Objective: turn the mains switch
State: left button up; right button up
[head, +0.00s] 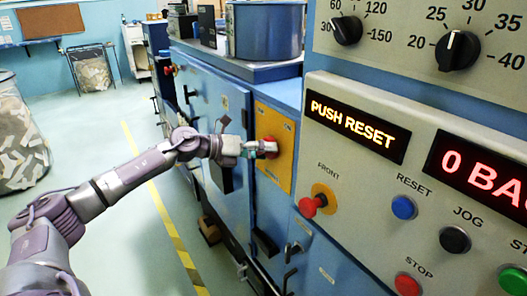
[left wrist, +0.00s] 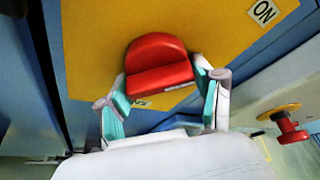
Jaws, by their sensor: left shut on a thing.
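The mains switch is a red knob (head: 271,147) on a yellow plate (head: 278,118) on the blue cabinet's side. In the left wrist view the red knob (left wrist: 157,55) shows a flat raised grip, and an ON label (left wrist: 263,12) is at the plate's upper right. A second label at the plate's lower edge is partly hidden. My left gripper (head: 258,149) reaches the knob from the left. In the left wrist view its teal-padded fingers (left wrist: 163,88) are shut on the knob, one on each side. My right gripper is not in view.
A grey control panel (head: 340,160) stands close at the right, with a red FRONT push button (head: 312,205), a blue RESET button (head: 403,207) and a display (head: 352,126) reading PUSH RESET. A wire bin (head: 20,140) stands at the left. The floor between is clear.

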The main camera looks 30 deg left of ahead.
aim_at(260, 152)
pick_arm(q)
jog(key=o, duration=1.1)
jog(key=shift+f, duration=0.1)
jog(key=shift+o, duration=0.2)
jog(key=shift+s, duration=0.1)
jog(key=v, duration=0.6)
jog(key=shift+a, duration=0.1)
jog(key=shift+s+a+r, duration=0.25)
jog(key=shift+s+a, duration=0.1)
jog(key=shift+s, duration=0.15)
